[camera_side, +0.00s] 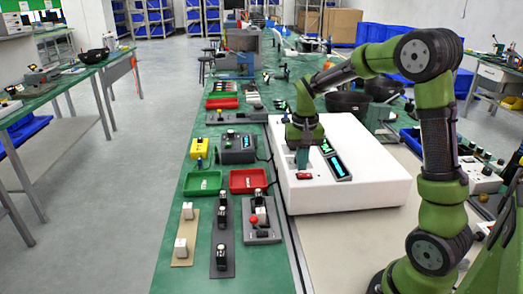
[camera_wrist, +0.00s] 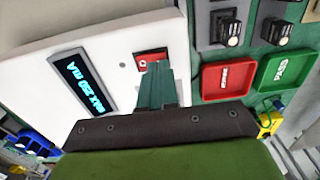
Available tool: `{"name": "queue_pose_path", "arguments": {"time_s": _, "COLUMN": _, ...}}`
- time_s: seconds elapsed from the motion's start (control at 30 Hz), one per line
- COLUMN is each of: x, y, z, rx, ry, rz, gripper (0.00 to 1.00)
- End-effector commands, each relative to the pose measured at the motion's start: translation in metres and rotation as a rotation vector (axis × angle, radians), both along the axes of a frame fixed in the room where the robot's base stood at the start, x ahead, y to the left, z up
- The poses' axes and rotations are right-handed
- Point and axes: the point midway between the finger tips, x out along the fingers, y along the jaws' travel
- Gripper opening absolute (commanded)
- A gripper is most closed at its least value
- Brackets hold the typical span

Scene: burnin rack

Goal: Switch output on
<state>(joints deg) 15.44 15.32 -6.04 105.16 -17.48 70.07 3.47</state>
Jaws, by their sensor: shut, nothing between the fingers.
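A white box (camera_side: 365,185) lies on the bench under my arm, and its top also shows in the wrist view (camera_wrist: 110,40). A small red rocker switch (camera_side: 304,176) is set in its top near the front left, and in the wrist view the switch (camera_wrist: 150,54) is partly hidden behind my fingertips. My gripper (camera_side: 302,167) is shut and empty, pointing down right by the switch; its green fingers show in the wrist view (camera_wrist: 158,68). I cannot tell whether the tips touch the switch.
Two lit displays sit on the box beside my gripper, the nearer one (camera_side: 340,167) to its right. A red tray (camera_side: 248,181) and a green tray (camera_side: 203,184) lie left of the box. Devices with knobs and a red-ball lever (camera_side: 254,219) stand in front of them.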

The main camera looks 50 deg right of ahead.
Motion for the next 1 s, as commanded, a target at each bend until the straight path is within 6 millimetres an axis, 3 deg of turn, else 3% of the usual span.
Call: {"name": "queue_pose_path", "arguments": {"time_s": 1.0, "x": -0.0001, "y": 0.0001, "z": -0.0064, "rx": 0.001, "ry": 0.001, "rz": 0.0, "gripper": 0.0}}
